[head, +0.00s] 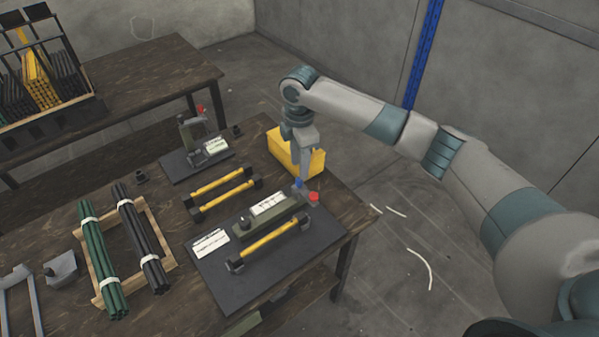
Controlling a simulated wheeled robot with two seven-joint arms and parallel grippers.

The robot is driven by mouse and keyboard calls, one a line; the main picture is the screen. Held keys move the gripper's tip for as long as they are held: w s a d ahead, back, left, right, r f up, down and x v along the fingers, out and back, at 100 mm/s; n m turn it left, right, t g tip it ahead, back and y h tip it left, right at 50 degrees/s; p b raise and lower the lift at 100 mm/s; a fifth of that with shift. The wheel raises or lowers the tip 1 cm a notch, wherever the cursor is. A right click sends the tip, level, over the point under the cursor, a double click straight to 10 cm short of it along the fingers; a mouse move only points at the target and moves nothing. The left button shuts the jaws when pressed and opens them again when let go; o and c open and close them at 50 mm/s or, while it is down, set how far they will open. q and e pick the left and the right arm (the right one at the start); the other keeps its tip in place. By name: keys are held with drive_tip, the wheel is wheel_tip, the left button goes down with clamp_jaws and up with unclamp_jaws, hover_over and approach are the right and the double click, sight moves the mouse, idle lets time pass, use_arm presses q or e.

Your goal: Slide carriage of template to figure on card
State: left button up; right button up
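The template (262,221) is a grey-green bar with a white scale strip (268,204), on a dark base plate (222,277) at the table's front right. A white card (210,243) lies at the plate's left end; its figure is too small to read. A blue knob (298,183) and a red knob (314,196) are at the right end. A dark block with a round knob (245,221) is at the left end; I cannot tell which part is the carriage. My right gripper (304,180) points down at the blue knob; contact and finger gap are unclear. My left gripper is not visible.
A yellow box (285,149) stands behind my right gripper. Two yellow-and-black bars (222,182) lie left of it, and another bar (269,244) lies on the plate. A press (195,138) stands further back. Green and dark rods (103,260) rest in a wooden rack on the left.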

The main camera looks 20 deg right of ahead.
sight(306, 194)
drive_tip(key=shift+f+p, duration=0.5)
drive_tip(key=shift+f, duration=2.3)
